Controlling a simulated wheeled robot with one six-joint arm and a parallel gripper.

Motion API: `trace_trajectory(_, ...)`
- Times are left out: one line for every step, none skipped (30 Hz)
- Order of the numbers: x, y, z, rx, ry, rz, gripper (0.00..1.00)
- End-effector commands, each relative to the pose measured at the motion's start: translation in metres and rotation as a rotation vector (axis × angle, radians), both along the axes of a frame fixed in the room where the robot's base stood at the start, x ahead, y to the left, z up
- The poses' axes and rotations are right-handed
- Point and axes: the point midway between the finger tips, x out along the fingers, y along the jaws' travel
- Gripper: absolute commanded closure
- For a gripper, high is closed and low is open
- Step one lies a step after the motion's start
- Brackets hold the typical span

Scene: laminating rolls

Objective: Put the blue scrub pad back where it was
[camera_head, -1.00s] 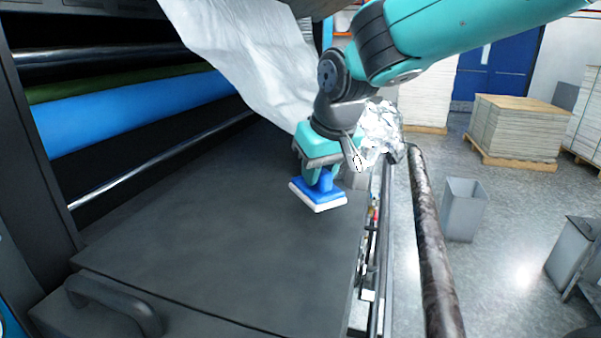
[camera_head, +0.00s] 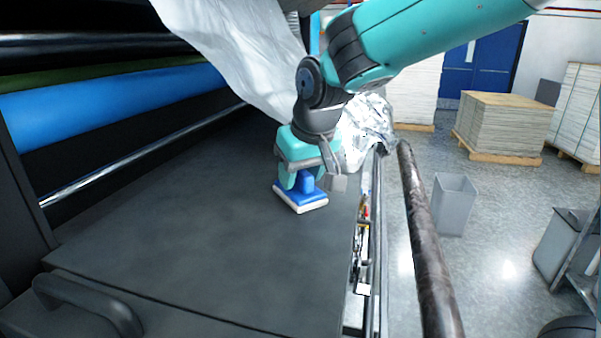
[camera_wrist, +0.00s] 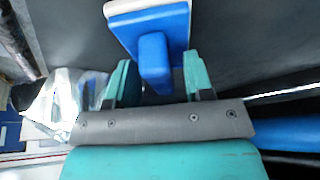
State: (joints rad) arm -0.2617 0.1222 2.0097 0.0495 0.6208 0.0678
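The blue scrub pad (camera_head: 302,198), with a blue handle and a white underside, lies flat on the dark machine top (camera_head: 190,240), near its right edge. My gripper (camera_head: 303,182) is directly above it, fingers pointing down. In the wrist view, the pad's blue handle (camera_wrist: 154,62) stands between the two teal fingers of my gripper (camera_wrist: 158,80), with a visible gap on each side. The fingers are apart and do not appear to touch the handle. The pad's underside contact is hidden.
Crumpled silver film (camera_head: 368,120) is behind my gripper, and a white sheet (camera_head: 235,60) hangs at the left. A dark roller (camera_head: 425,230) runs along the right side. A blue roll (camera_head: 110,105) is at the left. The front of the machine top is clear up to the black handle (camera_head: 90,300).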

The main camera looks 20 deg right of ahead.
Motion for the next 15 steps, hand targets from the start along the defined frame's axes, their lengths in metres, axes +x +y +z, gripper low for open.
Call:
trace_trajectory(0.0, 0.0, 0.0, 0.0, 0.0, 0.0, 0.51)
trace_trajectory(0.0, 0.0, 0.0, 0.0, 0.0, 0.0, 0.51)
trace_trajectory(0.0, 0.0, 0.0, 0.0, 0.0, 0.0, 0.51)
trace_trajectory(0.0, 0.0, 0.0, 0.0, 0.0, 0.0, 0.51)
trace_trajectory(0.0, 0.0, 0.0, 0.0, 0.0, 0.0, 0.51)
trace_trajectory(0.0, 0.0, 0.0, 0.0, 0.0, 0.0, 0.51)
trace_trajectory(0.0, 0.0, 0.001, 0.0, 0.0, 0.0, 0.51)
trace_trajectory(0.0, 0.0, 0.001, 0.0, 0.0, 0.0, 0.51)
trace_trajectory(0.0, 0.0, 0.004, 0.0, 0.0, 0.0, 0.51)
trace_trajectory(0.0, 0.0, 0.006, 0.0, -0.001, 0.0, 0.51)
trace_trajectory(-0.001, 0.0, 0.007, 0.0, -0.003, 0.0, 0.51)
trace_trajectory(-0.003, 0.0, 0.011, 0.001, -0.004, 0.0, 0.51)
trace_trajectory(-0.004, -0.001, 0.015, 0.002, -0.005, 0.0, 0.51)
trace_trajectory(-0.006, -0.001, 0.02, 0.002, -0.006, 0.0, 0.51)
trace_trajectory(-0.01, -0.001, 0.028, 0.002, -0.007, 0.0, 0.51)
